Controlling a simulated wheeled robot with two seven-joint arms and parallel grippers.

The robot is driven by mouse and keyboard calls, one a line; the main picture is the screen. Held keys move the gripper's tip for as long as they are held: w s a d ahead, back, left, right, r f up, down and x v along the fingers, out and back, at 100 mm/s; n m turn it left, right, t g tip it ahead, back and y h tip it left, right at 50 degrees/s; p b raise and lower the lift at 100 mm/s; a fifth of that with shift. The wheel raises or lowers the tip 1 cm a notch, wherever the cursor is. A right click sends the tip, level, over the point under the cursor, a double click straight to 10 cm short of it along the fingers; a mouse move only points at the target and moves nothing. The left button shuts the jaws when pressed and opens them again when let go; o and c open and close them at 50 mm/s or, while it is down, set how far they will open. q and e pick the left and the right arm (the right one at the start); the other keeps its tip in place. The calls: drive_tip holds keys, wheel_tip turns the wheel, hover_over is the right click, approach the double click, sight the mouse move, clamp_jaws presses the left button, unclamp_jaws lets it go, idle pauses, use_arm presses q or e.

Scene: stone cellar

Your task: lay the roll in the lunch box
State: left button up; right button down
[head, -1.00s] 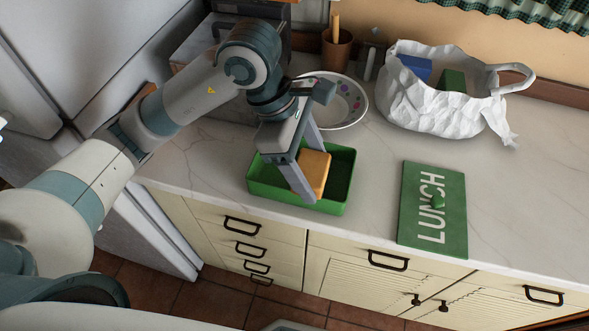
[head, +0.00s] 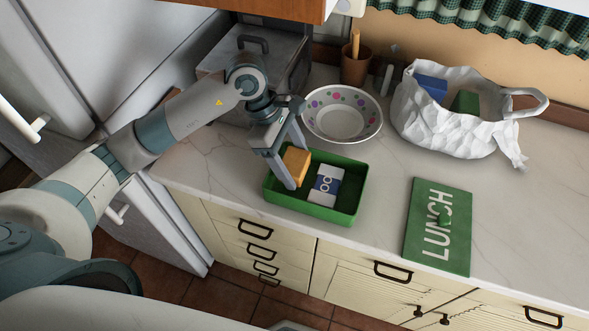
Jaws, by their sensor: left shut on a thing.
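The roll is an orange-tan block (head: 296,165) at the left part of the green lunch box (head: 335,216). My left gripper (head: 287,163) is shut on the roll, with one finger on each side of it. The roll is in or just above the box; I cannot tell whether it touches the floor of it. A white and blue carton (head: 326,187) with lettering lies in the box, to the right of the roll. The green lid (head: 425,243) marked LUNCH lies flat on the counter to the right. My right gripper is not in view.
A white bowl with coloured dots (head: 343,113) stands behind the box. A crumpled white bag (head: 445,130) holding blue and green things stands at the back right. A brown pot (head: 355,66) is at the back. The counter between box and lid is clear.

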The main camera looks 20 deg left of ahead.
sight(294, 171)
use_arm(q)
drive_tip(key=shift+f+p, duration=0.5)
drive_tip(key=shift+f, duration=0.05)
drive_tip(key=shift+f+p, duration=0.55)
drive_tip(key=shift+f, duration=0.85)
drive_tip(key=shift+f, duration=0.2)
drive_tip(key=o, duration=0.8)
drive_tip(key=shift+r, duration=0.1)
drive_tip(key=shift+r, duration=0.1)
